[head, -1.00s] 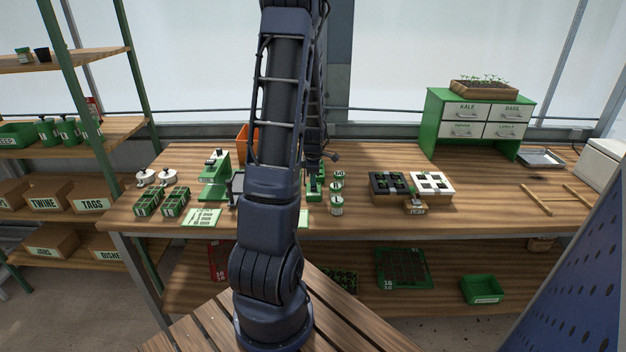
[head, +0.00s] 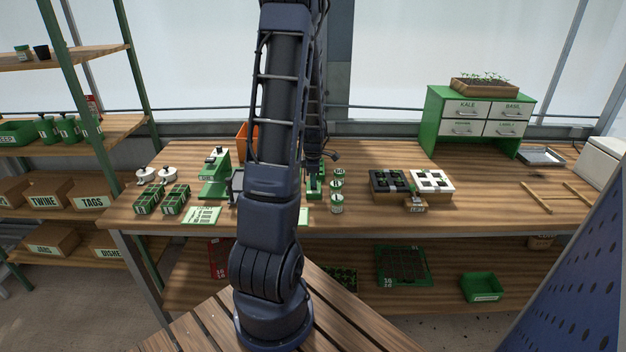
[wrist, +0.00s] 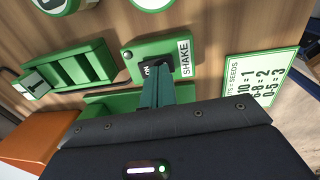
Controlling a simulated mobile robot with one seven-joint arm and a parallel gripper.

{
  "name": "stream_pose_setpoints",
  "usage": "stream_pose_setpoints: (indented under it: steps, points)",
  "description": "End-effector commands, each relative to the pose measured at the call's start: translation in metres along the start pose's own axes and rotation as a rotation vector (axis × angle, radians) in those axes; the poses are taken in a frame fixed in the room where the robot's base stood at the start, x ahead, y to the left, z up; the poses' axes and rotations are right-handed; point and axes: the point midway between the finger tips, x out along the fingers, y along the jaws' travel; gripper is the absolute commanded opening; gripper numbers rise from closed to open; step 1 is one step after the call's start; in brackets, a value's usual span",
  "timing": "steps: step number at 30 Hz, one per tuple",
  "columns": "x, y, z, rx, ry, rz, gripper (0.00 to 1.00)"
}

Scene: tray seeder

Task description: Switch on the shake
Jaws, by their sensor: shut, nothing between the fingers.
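The shake switch sits on a green plate (wrist: 181,44) marked "SHAKE" in the wrist view. Its black rocker (wrist: 147,68) carries the letters "ON" and is partly covered by the fingertips. My gripper (wrist: 156,73) is shut and empty, with its green fingers together at the lower part of the rocker. I cannot tell whether the tips touch the rocker or whether it is pressed. In the head view my arm hides most of this spot, and the switch is not made out.
A green slotted holder (wrist: 88,65) lies left of the switch plate. A seed-count card (wrist: 258,77) lies to the right. An orange bin (wrist: 35,138) stands at lower left. In the head view, seed trays (head: 387,182) and small jars (head: 337,207) stand right of my arm.

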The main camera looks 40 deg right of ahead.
Motion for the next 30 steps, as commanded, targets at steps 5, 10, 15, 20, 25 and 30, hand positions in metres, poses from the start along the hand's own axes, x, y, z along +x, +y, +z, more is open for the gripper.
stream_pose_setpoints:
  steps: [5,10,15,20,25,30]
  points:
    - [-0.001,0.000,0.000,0.000,0.000,0.001,0.00]
    - [-0.011,0.000,0.000,0.001,-0.001,0.002,0.00]
    - [-0.035,-0.001,0.001,0.001,-0.002,0.004,0.00]
    - [-0.063,-0.002,0.001,0.001,-0.001,0.004,0.00]
    - [-0.092,-0.003,0.000,0.000,-0.001,0.004,0.00]
    - [-0.118,-0.004,-0.001,-0.001,-0.001,0.003,0.00]
